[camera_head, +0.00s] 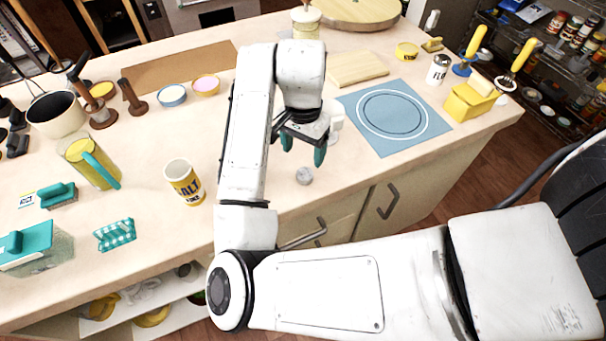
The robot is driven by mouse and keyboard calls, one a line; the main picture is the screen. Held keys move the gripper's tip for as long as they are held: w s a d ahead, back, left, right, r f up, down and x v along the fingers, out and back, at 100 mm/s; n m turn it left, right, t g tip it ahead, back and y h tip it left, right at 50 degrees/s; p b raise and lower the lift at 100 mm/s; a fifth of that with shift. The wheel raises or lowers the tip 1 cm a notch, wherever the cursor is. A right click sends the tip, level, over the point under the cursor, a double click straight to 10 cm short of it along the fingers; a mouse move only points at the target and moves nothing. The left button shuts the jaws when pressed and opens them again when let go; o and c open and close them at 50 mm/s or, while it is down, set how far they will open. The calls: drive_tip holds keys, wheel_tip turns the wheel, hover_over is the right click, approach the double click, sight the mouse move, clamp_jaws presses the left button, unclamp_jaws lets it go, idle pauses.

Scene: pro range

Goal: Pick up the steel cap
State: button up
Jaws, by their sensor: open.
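The steel cap (304,176) appears to be the small round grey piece lying on the counter near its front edge. My gripper (303,150) is above it and slightly behind in the picture, with its two teal fingertips apart and nothing between them. The cap shows just below the fingertips in the picture and looks clear of them. How high the fingertips are above the counter is hard to tell. A white cup-like thing (334,117) stands right beside the gripper and is partly hidden by it.
A blue mat (426,135) with a ring pattern lies right of the gripper. A yellow salt container (184,183) stands to the left. A wooden board (356,68) and a white shaker (438,69) are farther back. Counter around the cap is clear, with the front edge close.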

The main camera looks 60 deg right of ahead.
sight(304, 174)
drive_tip(key=shift+s+a+f+p, duration=0.15)
drive_tip(key=shift+f+p, duration=0.2)
drive_tip(key=shift+f, duration=1.55)
drive_tip(key=shift+s+d+f+p, duration=0.1)
drive_tip(key=shift+f+p, duration=0.2)
drive_tip(key=shift+f, duration=1.55)
drive_tip(key=c, duration=1.1)
drive_tip(key=shift+r, duration=0.1)
drive_tip(key=shift+c, duration=0.2)
